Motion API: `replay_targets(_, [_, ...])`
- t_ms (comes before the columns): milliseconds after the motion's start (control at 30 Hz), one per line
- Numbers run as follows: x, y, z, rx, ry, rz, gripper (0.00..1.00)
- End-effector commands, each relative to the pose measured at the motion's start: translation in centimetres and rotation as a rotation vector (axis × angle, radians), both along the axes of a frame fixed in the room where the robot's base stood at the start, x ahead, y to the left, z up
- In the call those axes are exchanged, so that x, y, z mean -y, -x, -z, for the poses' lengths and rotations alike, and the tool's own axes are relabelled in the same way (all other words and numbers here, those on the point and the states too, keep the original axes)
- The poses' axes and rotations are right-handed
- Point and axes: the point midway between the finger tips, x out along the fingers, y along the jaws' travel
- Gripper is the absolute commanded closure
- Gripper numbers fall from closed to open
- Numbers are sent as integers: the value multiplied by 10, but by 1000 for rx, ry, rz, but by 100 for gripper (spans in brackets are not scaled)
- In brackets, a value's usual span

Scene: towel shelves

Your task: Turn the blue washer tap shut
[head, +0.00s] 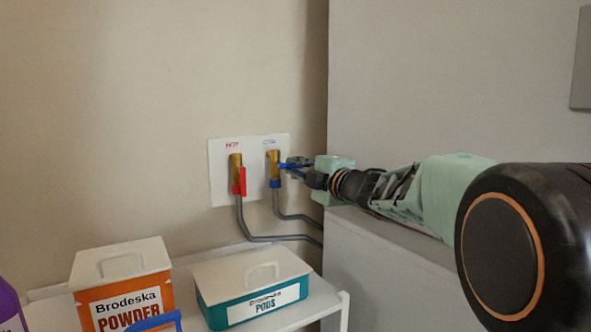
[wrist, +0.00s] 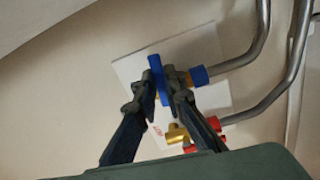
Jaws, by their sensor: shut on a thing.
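The blue washer tap (head: 274,166) is a brass valve with a blue collar on the white wall plate, at the middle of the head view. Its blue lever (head: 287,165) sticks out to the right, across the pipe line. My gripper (head: 298,164) reaches in from the right and is shut on this lever. In the wrist view the blue lever (wrist: 156,66) stands between the two dark fingertips of my gripper (wrist: 161,88), and its tip shows beyond them. Part of the lever is hidden by the fingers.
The red-handled hot tap (head: 238,178) is close on the left, its lever hanging down. Grey hoses (head: 262,238) run below both taps. A large grey cabinet (head: 375,240) stands right. A shelf below holds a teal pods box (head: 250,285) and an orange powder box (head: 122,290).

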Motion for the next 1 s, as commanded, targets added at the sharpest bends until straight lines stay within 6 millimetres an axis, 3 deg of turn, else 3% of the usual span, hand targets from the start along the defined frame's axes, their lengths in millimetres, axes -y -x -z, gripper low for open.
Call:
replay_targets(200, [0,0,0,0,-1,0,100])
replay_targets(233, [0,0,0,0,-1,0,87])
replay_targets(367, [0,0,0,0,-1,0,73])
replay_targets(767, [4,6,-1,1,0,1,72])
replay_targets(1000, [27,40,-1,1,0,2,72])
